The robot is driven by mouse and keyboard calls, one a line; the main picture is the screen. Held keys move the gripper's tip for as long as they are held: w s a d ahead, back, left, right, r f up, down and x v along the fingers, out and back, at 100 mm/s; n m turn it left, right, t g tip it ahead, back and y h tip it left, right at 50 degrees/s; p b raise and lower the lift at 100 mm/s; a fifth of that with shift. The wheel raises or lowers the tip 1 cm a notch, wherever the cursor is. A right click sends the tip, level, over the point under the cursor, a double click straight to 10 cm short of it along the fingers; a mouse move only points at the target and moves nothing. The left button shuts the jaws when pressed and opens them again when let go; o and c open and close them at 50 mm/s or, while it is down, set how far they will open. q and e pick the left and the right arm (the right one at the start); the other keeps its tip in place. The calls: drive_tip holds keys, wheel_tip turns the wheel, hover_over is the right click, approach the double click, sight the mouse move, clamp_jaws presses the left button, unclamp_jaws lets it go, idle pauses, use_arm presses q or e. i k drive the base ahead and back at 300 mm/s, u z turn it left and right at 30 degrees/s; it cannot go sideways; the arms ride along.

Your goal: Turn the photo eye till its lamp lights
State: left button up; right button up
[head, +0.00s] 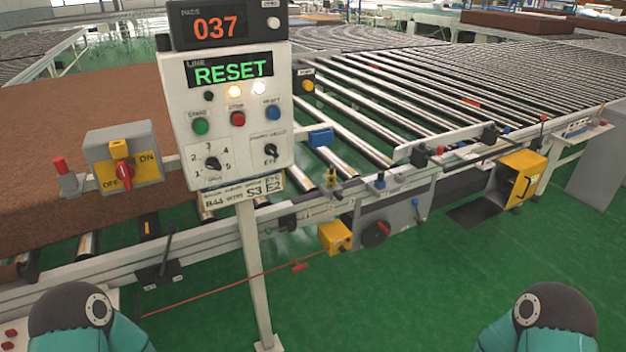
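I cannot tell for sure which part is the photo eye. A small black box with a round amber face (307,83) sits by the rollers just right of the control panel. A blue box (320,137) sits on the conveyor rail below it. Small yellow and black posts (331,180) stand on the nearer rail. Whether any of these has a lit lamp is too small to tell. The white control panel (233,130) reads RESET, with two small lights glowing, under a display reading 037. Only parts of my arms show at the bottom corners; neither gripper is in view.
A brown mattress (80,120) lies on the conveyor at left. A grey switch box with a red OFF/ON handle (124,175) stands before it. A red cord (230,288) runs to a yellow box (335,237) below the rail.

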sight(331, 177)
drive_tip(key=z, duration=0.2)
drive_tip(key=i, duration=0.8)
drive_tip(key=u, duration=0.65)
drive_tip(key=k, duration=0.65)
drive_tip(key=u, duration=0.35)
drive_tip(key=i, duration=0.95)
